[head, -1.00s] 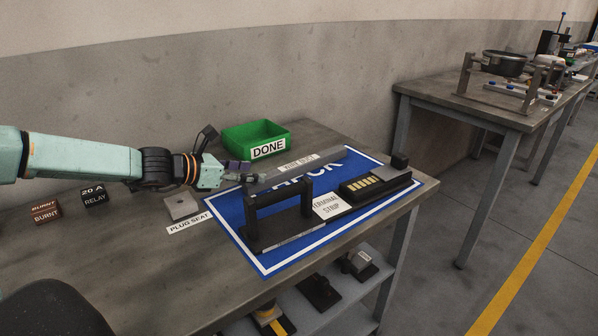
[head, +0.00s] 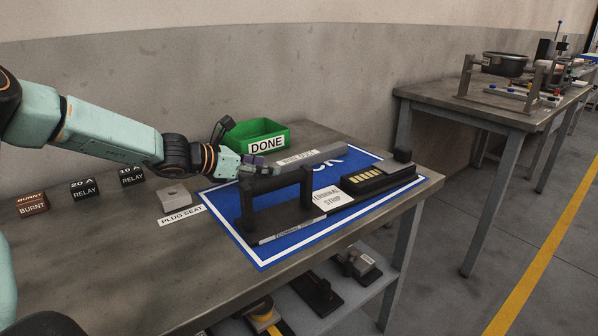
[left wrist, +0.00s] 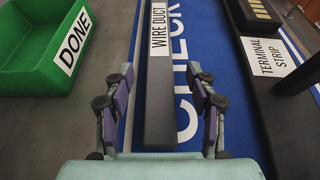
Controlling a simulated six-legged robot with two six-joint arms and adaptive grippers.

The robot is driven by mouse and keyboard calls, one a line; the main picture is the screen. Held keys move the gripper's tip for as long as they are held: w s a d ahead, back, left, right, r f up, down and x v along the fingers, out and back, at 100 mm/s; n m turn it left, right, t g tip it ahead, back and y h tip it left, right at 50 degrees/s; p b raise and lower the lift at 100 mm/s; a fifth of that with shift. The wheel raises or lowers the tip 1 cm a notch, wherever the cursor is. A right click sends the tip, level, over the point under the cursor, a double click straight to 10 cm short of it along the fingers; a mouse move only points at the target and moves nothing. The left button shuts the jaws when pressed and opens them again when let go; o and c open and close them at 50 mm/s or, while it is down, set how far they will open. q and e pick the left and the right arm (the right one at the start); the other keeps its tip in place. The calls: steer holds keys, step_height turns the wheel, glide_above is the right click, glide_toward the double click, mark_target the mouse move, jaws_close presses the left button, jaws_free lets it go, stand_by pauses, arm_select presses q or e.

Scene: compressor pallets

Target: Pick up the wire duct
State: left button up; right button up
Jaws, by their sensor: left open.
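The wire duct (head: 325,153) is a long grey bar with a white label, lying at the back of the blue mat (head: 220,215). In the left wrist view the wire duct (left wrist: 160,105) runs lengthwise between the spread fingers of my left gripper (left wrist: 163,85), with gaps on both sides. In the head view my left gripper (head: 262,168) is over the near end of the duct and hides part of it. It is open and holds nothing. I cannot tell its exact height above the duct. My right gripper is not in view.
A green DONE bin (head: 258,131) stands close behind the duct. A black frame (head: 277,197) and the terminal strip (head: 372,182) stand on the mat in front. The plug seat (head: 174,198) and relay blocks (head: 84,190) are to the left. The front left tabletop is clear.

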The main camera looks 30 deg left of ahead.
mark_target(299, 163)
arm_select(q)
steer(key=shift+b+x, duration=0.65)
steer(key=shift+x, duration=0.15)
steer(key=shift+w+d+f, duration=0.1)
steer(key=shift+w+f, duration=0.15)
steer(key=shift+w, duration=0.15)
steer(key=shift+r, duration=0.1)
steer(key=shift+c, duration=0.5)
jaws_close()
